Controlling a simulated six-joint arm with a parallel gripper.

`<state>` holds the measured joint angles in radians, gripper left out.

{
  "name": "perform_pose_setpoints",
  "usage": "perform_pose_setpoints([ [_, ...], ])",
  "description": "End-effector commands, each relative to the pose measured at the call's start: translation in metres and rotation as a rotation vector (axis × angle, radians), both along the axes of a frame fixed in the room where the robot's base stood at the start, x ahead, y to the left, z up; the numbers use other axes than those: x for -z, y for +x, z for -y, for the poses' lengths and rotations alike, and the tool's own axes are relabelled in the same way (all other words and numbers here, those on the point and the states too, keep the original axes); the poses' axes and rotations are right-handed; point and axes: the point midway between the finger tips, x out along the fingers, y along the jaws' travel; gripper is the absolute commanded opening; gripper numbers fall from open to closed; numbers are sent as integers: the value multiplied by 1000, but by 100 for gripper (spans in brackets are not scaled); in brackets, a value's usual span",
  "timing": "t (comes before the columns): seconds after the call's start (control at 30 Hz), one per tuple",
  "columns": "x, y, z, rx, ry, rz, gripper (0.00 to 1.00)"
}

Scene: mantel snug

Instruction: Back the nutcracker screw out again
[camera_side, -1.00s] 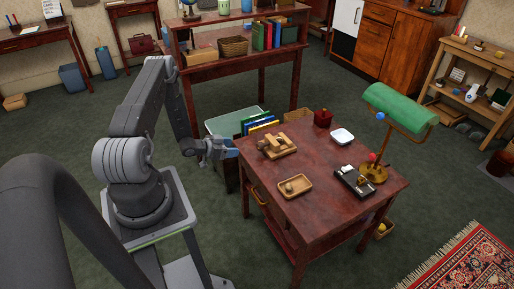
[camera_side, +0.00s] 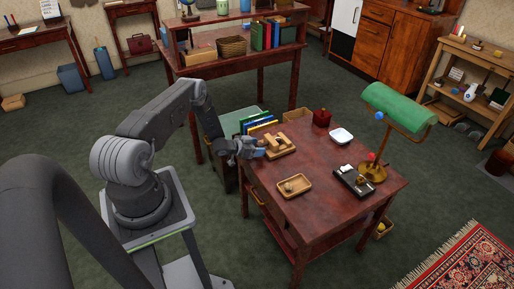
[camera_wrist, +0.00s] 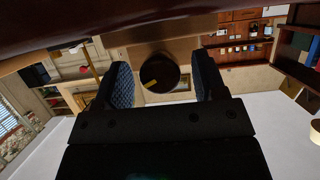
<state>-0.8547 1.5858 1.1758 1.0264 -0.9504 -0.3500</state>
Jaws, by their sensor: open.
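The wooden nutcracker (camera_side: 283,146) stands on the back left of the dark red table, partly hidden by my gripper (camera_side: 258,151) at its left side. In the wrist view, a dark round screw knob (camera_wrist: 158,74) with a yellow mark faces the camera, in front of the light wooden body (camera_wrist: 200,25). My two blue-padded fingers stand open on either side of the knob, with gaps visible at both sides. The screw's shaft is hidden behind the knob.
On the table (camera_side: 322,168) are a wooden tray (camera_side: 294,187) holding a small round thing, a white dish (camera_side: 341,135), a dark red box (camera_side: 321,117), a black and silver device (camera_side: 354,182) and a green-shaded lamp (camera_side: 397,103). The table's middle is clear.

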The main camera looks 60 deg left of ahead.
Motion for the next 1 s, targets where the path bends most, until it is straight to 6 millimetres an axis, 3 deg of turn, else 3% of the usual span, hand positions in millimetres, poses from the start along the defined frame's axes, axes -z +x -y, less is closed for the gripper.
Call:
perform_pose_setpoints([
  [0.3,1,3,0,0,0,0,65],
  [0.8,1,2,0,0,0,0,18],
  [1.0,1,2,0,1,-10,0,16],
])
